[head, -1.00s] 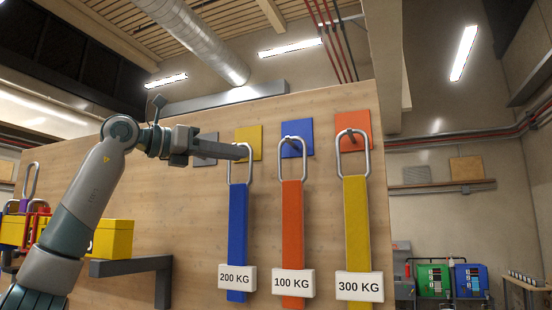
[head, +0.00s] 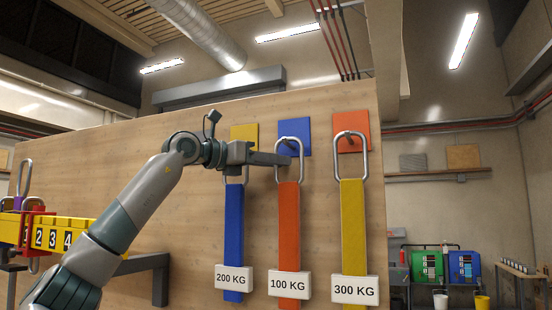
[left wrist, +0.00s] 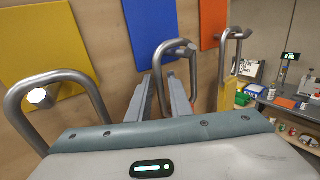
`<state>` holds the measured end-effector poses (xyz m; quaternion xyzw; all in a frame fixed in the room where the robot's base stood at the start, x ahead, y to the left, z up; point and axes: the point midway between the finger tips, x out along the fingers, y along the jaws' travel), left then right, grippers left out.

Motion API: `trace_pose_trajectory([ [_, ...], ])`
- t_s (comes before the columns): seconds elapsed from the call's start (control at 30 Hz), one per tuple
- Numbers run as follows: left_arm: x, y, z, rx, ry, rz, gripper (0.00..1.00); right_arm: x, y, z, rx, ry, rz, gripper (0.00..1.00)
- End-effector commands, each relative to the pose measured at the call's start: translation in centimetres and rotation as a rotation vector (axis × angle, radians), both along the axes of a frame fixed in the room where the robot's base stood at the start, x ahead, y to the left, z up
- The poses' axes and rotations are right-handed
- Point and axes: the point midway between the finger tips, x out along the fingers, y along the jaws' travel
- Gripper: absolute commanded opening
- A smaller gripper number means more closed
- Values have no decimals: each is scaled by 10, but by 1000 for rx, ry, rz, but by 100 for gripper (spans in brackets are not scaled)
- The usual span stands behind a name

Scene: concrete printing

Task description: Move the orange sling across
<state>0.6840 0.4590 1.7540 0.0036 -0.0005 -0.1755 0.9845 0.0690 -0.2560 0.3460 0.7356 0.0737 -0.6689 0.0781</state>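The orange sling (head: 289,230), tagged 100 KG, hangs by its metal ring (head: 307,165) from the peg on the blue plate (head: 294,131). My left gripper (head: 287,160) is at the left side of this ring. In the left wrist view its fingers (left wrist: 164,85) stand apart, with the left bar of the ring (left wrist: 157,88) seen between them; I cannot tell whether they touch it. The blue sling (head: 234,225), tagged 200 KG, hangs under the yellow plate (head: 244,134). The yellow sling (head: 353,230), tagged 300 KG, hangs under the orange plate (head: 351,130). My right gripper is out of view.
The plates are on a wooden panel (head: 190,270). At the left is a yellow numbered beam (head: 70,235) with a red fitting, above a dark bracket (head: 160,285). The blue sling's ring (left wrist: 60,85) is close to the left gripper's left side.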

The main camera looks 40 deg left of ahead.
Motion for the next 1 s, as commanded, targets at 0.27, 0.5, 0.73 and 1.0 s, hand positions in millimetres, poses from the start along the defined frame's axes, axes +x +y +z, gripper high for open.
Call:
trace_pose_trajectory([
  [0.27, 1, -1, 0, 0, 0, 0, 19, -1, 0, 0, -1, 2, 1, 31],
  [0.5, 1, -1, 0, 0, 0, 0, 0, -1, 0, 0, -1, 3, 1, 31],
  [0.73, 1, -1, 5, -1, -3, -1, 0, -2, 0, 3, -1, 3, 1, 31],
  [1.0, 1, -1, 15, -1, -3, -1, 0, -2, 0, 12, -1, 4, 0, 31],
])
